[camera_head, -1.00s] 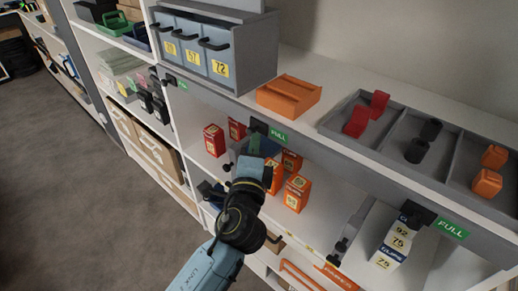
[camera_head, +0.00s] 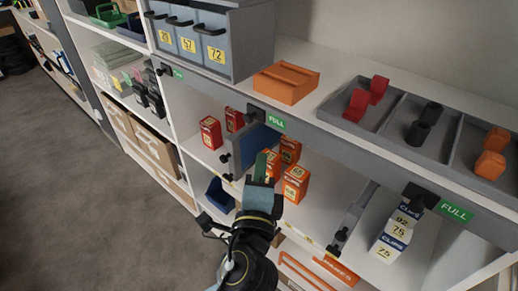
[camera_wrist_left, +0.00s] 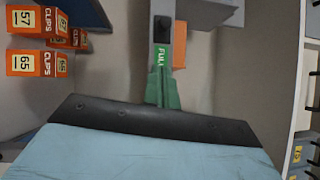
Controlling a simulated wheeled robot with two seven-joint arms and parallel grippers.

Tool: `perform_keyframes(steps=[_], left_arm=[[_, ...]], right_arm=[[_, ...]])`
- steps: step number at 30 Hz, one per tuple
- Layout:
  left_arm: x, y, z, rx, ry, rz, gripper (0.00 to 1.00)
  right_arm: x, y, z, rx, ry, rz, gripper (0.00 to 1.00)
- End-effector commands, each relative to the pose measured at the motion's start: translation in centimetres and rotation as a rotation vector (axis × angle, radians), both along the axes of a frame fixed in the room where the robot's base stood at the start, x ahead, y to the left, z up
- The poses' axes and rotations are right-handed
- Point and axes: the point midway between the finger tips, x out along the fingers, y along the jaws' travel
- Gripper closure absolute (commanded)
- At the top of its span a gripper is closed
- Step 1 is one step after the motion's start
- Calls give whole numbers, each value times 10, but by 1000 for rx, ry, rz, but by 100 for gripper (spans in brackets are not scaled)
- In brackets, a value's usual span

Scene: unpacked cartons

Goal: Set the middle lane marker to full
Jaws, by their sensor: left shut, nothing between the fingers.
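The middle lane marker (camera_head: 275,123) on the grey shelf edge shows green with the word FULL, beside a black piece (camera_head: 255,112). The word also shows in the left wrist view (camera_wrist_left: 161,56), partly behind my fingers. My left gripper (camera_head: 261,163) is shut and empty, with its green fingertips below the marker and apart from it in the head view. The right lane marker (camera_head: 456,211) and the left lane marker (camera_head: 172,71) are also green; FULL is readable on the right one. My right gripper is not in view.
Red boxes (camera_head: 210,132), orange boxes (camera_head: 295,183) and white-blue clips boxes (camera_head: 390,240) stand in the lanes under the edge. A grey divider (camera_head: 350,222) sticks out to the right. A tray (camera_head: 400,105) and an orange block (camera_head: 286,83) lie on top.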

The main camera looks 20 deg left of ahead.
Motion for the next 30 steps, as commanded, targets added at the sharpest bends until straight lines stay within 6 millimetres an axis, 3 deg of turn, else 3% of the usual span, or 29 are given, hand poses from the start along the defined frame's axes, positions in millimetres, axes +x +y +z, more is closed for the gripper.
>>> perform_keyframes(steps=[3, 9, 26, 29, 30], left_arm=[[-20, -4, -4, -2, 2, -2, 100], [-36, -6, -5, 0, 0, -2, 100], [-38, -7, -5, -1, 1, -2, 100], [-35, -11, -18, -9, 27, -19, 100], [-32, -14, -31, -18, 53, -33, 100]], right_arm=[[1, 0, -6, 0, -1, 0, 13], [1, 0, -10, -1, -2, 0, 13], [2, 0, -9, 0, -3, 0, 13], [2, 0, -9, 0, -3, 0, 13], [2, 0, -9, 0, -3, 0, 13]])
